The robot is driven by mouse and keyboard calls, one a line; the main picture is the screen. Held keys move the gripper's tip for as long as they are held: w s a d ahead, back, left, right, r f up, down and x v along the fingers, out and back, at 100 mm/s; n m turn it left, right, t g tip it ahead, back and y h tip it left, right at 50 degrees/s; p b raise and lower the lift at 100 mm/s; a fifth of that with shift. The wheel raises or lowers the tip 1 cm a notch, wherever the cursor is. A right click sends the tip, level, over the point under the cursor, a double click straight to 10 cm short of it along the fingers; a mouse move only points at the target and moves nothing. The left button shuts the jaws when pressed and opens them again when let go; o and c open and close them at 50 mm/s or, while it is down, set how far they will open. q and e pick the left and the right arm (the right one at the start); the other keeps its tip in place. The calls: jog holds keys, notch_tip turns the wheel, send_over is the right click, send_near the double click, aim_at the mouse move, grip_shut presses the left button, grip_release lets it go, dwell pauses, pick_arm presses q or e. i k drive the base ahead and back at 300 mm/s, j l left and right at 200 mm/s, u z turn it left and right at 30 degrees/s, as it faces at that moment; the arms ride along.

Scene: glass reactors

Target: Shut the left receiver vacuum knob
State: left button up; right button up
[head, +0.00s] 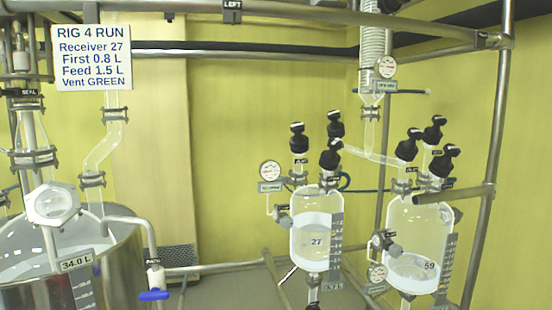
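The left receiver (311,255) is a clear glass vessel marked 27, right of the middle in the head view, partly filled with clear liquid. Three black knobs stand on its top: a left knob (298,140), a back knob (335,125) and a front knob (331,156). The tags by them are too small to read, so I cannot tell which is the vacuum knob. A round gauge (270,171) is mounted left of the knobs. Neither of my grippers is in view.
A right receiver (422,232) marked 59 carries similar black knobs. Metal rails and posts (490,140) frame both receivers. A steel vessel (120,270) with glassware stands at left, near a blue-handled valve (154,295). A sign (93,57) hangs upper left.

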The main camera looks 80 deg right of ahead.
aim_at(334, 146)
jog(key=z, duration=3.05)
